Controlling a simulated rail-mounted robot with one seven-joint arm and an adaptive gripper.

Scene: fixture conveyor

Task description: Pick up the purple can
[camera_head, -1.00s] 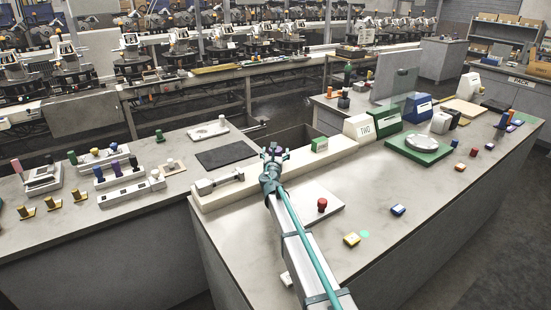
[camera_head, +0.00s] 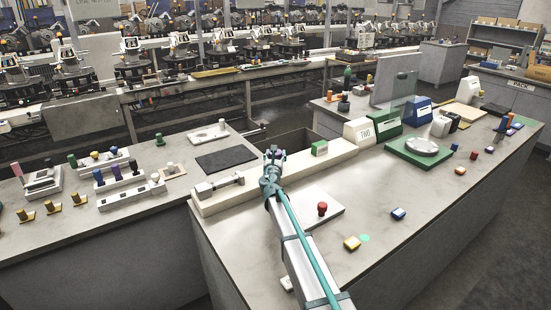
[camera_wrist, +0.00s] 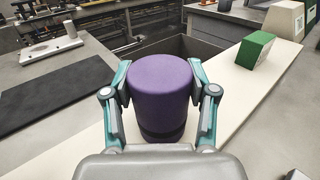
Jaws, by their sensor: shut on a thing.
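The purple can (camera_wrist: 160,95) stands upright between the two fingers of my gripper (camera_wrist: 160,100) in the wrist view. The fingers press on its left and right sides, so my gripper is shut on it. Its lower part is dark and partly hidden behind the gripper body. In the head view my gripper (camera_head: 274,158) is over the cream rail at the edge of the front bench. Only a little purple shows there between the fingers. I cannot tell whether the can touches the rail.
A green and white block (camera_head: 320,148) stands on the cream rail (camera_head: 222,200) to the right of my gripper. A dark open bin (camera_head: 290,140) lies just beyond. A red knob (camera_head: 322,208) stands on a white plate nearby. A black mat (camera_head: 226,157) lies on the left bench.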

